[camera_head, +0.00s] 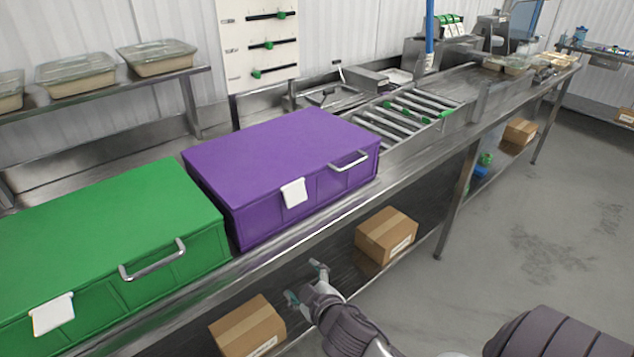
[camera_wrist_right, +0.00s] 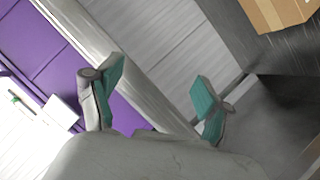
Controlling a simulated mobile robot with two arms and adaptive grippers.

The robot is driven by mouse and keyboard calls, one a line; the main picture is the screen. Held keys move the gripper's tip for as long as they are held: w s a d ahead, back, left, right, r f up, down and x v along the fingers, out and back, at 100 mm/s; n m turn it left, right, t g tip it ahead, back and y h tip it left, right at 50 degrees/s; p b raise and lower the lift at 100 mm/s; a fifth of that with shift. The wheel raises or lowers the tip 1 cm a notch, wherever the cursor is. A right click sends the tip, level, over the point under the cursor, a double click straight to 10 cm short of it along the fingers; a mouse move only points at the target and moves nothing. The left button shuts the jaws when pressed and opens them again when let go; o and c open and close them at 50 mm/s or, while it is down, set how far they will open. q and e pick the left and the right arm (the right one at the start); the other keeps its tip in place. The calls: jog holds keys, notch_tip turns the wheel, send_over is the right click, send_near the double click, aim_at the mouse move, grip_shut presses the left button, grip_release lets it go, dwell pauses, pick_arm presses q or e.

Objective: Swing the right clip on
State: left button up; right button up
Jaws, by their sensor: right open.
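A purple box (camera_head: 285,145) with a closed lid stands on the steel counter. Its front has a metal handle (camera_head: 349,161) at the right and a white tag-like piece (camera_head: 293,192) left of it. I cannot tell for certain which part is the right clip. My right gripper (camera_head: 306,283) is open and empty, in front of the counter edge and below the purple box, touching nothing that I can see. In the right wrist view the open teal-tipped fingers (camera_wrist_right: 157,88) show, with the purple box front (camera_wrist_right: 75,60) and a white piece (camera_wrist_right: 62,112) at the left. My left gripper is not in view.
A green box (camera_head: 110,230) with a handle and white tag stands left of the purple one. Cardboard boxes (camera_head: 387,236) (camera_head: 248,327) sit on the lower shelf. Rollers (camera_head: 400,115) lie right of the purple box. Filled trays (camera_head: 155,58) stand on the back shelf. The floor at right is clear.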

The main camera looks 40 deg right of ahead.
jog(key=w+a+r+n+t+y, duration=0.1)
jog(key=w+r+n+t, duration=0.15)
jog(key=r, duration=0.35)
jog(key=w+a+r+n+t+y, duration=0.1)
jog(key=w+r+n+t, duration=0.15)
jog(key=r, duration=0.35)
jog(key=a+r+n+t+y, duration=0.1)
jog(key=a+r+n+y, duration=0.5)
jog(key=r+n+y, duration=0.5)
jog(key=s+a+r+n+g+y, duration=0.3)
jog(key=a+n+g+y, duration=0.1)
jog(key=n, duration=0.2)
jog(key=n+g+h, duration=0.6)
jog(key=n+h, duration=0.4)
jog(key=h, duration=0.4)
send_near(297, 198)
jog(key=b+x, duration=0.1)
jog(key=x, duration=0.6)
jog(key=shift+f, duration=0.15)
jog(key=shift+w+f+b, duration=0.3)
jog(key=shift+w+b, duration=0.25)
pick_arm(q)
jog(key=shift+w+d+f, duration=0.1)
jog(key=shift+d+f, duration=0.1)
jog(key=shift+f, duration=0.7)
